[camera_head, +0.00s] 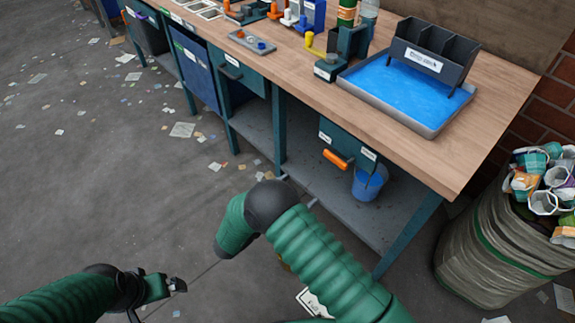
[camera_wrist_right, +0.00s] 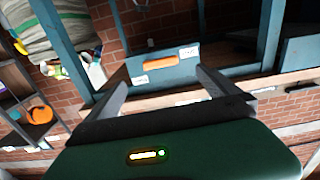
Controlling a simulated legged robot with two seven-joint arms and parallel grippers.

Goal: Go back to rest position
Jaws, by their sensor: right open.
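My right arm comes in from the bottom of the head view, and its dark bend and green sleeve hide most of my right gripper (camera_head: 298,190). Only small grey finger parts show beyond the bend, in front of the bench. In the right wrist view my right gripper (camera_wrist_right: 161,76) has its two fingers wide apart with nothing between them. They point towards a drawer with an orange handle (camera_wrist_right: 160,63). My left gripper (camera_head: 177,285) is low at the left in the head view, small and dark, over the floor. I cannot make out its jaw gap.
The wooden bench (camera_head: 465,140) holds a blue-lined tray (camera_head: 350,84) and several small parts. Under it are a drawer with an orange handle (camera_head: 337,160) and a blue bucket (camera_head: 368,187). A full waste sack (camera_head: 490,260) stands at right. Open floor with paper scraps lies left.

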